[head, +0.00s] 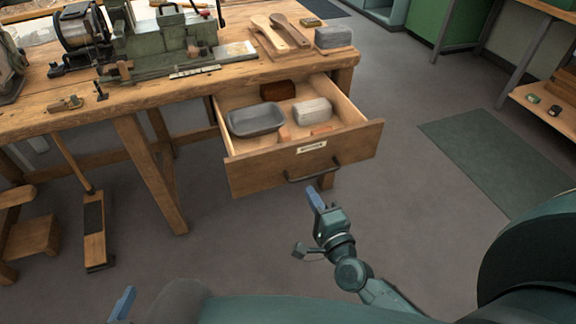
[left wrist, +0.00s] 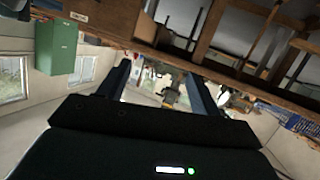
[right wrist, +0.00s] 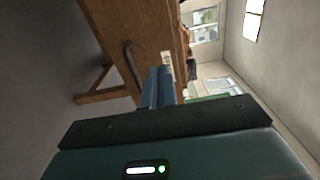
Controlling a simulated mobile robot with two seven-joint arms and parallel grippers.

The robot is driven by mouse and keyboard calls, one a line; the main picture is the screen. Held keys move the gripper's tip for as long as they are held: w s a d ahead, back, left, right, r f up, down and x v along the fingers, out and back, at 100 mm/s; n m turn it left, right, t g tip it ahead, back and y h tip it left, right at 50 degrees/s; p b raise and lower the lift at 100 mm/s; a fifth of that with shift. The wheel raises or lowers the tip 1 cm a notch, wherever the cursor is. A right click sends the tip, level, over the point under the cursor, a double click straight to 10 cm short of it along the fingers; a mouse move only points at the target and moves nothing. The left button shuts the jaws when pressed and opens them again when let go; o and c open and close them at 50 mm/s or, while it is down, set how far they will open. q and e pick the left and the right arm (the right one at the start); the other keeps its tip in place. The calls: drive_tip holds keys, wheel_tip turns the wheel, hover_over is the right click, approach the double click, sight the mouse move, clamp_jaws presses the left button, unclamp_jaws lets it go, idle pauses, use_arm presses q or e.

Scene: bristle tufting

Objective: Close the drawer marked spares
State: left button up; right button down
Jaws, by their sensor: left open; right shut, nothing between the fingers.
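The drawer (head: 260,172) under the workbench is pulled out, with a dark bar handle (head: 313,171) and a small label (head: 311,147) too small to read. Inside are a grey tray, a brown block, a pale block and small pieces. My right gripper (head: 316,198) is shut and empty, just in front of and below the drawer front, apart from it. In the right wrist view its fingers (right wrist: 158,88) point toward the drawer front beside the handle (right wrist: 133,65). My left gripper (head: 124,303) is low at the bottom left; the left wrist view shows its fingers (left wrist: 157,85) open and empty.
The wooden workbench (head: 160,98) carries a green machine (head: 160,35), wooden paddles (head: 277,35) and a grey block (head: 333,37). The floor right of the drawer is clear, with a green mat (head: 500,150).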

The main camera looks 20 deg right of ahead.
approach(289, 155)
drive_tip(key=w, duration=0.5)
drive_tip(key=shift+w+b, duration=0.15)
drive_tip(key=shift+b, duration=0.2)
use_arm(q)
drive_tip(key=shift+a+r, duration=0.1)
drive_tip(key=shift+r, duration=0.05)
use_arm(e)
drive_tip(key=shift+w+a, duration=0.1)
drive_tip(key=shift+w, duration=0.65)
